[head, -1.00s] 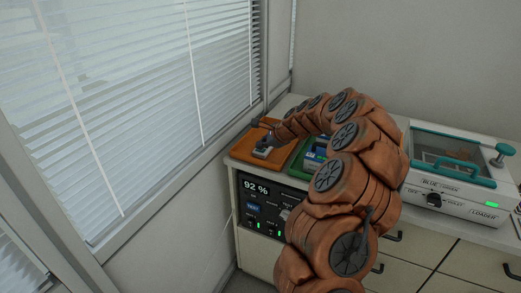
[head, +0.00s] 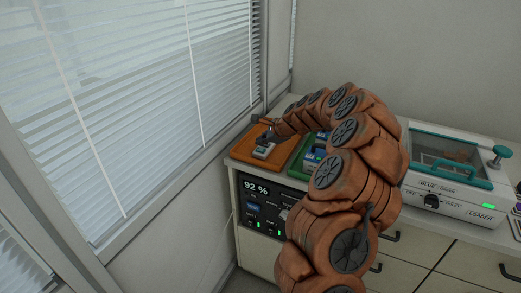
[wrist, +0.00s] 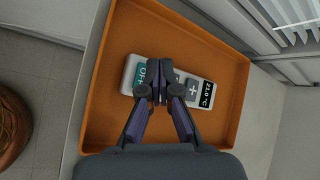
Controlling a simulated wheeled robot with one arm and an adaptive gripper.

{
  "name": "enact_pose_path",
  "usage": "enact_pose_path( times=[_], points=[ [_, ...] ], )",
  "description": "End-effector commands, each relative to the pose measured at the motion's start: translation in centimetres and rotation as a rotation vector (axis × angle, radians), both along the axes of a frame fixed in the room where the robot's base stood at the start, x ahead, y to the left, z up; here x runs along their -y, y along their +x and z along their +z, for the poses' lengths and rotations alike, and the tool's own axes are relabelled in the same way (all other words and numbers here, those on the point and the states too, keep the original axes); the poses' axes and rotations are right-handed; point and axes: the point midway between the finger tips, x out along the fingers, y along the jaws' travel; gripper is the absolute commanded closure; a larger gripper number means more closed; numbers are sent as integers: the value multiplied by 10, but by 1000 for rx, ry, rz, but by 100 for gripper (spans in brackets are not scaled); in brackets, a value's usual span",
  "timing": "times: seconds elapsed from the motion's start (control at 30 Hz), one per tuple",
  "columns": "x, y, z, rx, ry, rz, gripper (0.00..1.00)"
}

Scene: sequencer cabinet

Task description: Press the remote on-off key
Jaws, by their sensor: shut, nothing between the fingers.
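The remote (wrist: 205,93) is a pale handset lying in an orange tray. In the wrist view it has a teal key (wrist: 145,74) at its left, with lettering partly covered, a grey plus key (wrist: 192,91), and a dark display reading about 23.0 °C. My gripper (wrist: 161,72) is shut and empty, over the remote just right of the teal key's lettering. It hides the part of the remote between the two keys. In the head view the remote (head: 264,151) lies just below my gripper (head: 267,139). I cannot tell whether the fingertips touch it.
The orange tray (wrist: 112,105) has a raised rim around the remote. A green tray (head: 299,165) with a blue item stands to its right, partly behind my arm. A white loader box (head: 455,203) stands farther right. The window blinds and wall are close on the left.

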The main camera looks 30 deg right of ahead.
Motion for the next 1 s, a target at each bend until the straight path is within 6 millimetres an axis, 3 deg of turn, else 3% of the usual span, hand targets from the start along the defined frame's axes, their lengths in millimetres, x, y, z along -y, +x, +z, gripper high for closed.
enact_pose_path(
  times=[0.5,1.0],
  points=[
    [1,0,44,1,0,-2,100],
    [0,0,45,1,0,-1,100]
  ],
)
